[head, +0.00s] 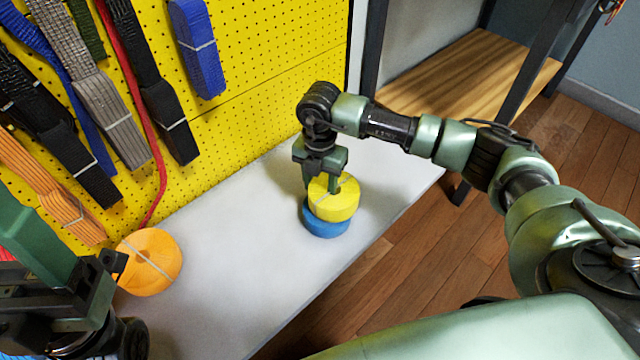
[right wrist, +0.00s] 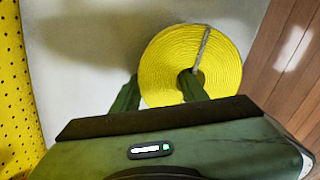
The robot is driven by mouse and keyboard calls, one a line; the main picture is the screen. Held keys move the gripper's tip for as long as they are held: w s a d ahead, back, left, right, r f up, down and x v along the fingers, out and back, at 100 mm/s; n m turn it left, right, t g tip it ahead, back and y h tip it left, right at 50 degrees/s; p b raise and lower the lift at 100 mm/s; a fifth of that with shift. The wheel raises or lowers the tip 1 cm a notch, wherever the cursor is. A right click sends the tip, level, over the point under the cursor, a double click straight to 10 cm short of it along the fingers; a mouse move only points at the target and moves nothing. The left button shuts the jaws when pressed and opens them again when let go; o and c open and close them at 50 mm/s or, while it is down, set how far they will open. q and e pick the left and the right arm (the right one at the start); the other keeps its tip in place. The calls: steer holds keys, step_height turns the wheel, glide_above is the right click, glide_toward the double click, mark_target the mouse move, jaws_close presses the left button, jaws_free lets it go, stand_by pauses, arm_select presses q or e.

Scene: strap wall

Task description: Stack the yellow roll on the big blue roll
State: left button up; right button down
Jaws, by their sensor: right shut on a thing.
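The yellow roll (head: 335,207) is directly above the big blue roll (head: 326,229) on the pale bench top, shifted slightly right of it in the head view. I cannot tell whether the two touch or a small gap is left. My right gripper (head: 322,180) comes down from above and is shut on the yellow roll's wall. In the right wrist view the yellow roll (right wrist: 205,55) shows one finger in its centre hole and the other outside its left edge; the blue roll is hidden there. My left gripper (head: 112,265) is at the lower left, its jaws unclear.
An orange roll (head: 150,262) stands at the bench's left, close to my left gripper. The yellow pegboard (head: 270,105) with several hanging straps rises behind the bench (head: 235,265). The bench middle is clear. The right edge drops to a wooden floor (head: 420,250).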

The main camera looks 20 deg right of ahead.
steer(key=shift+f, duration=0.15)
steer(key=c, duration=0.8)
jaws_free()
steer(key=shift+o, duration=0.2)
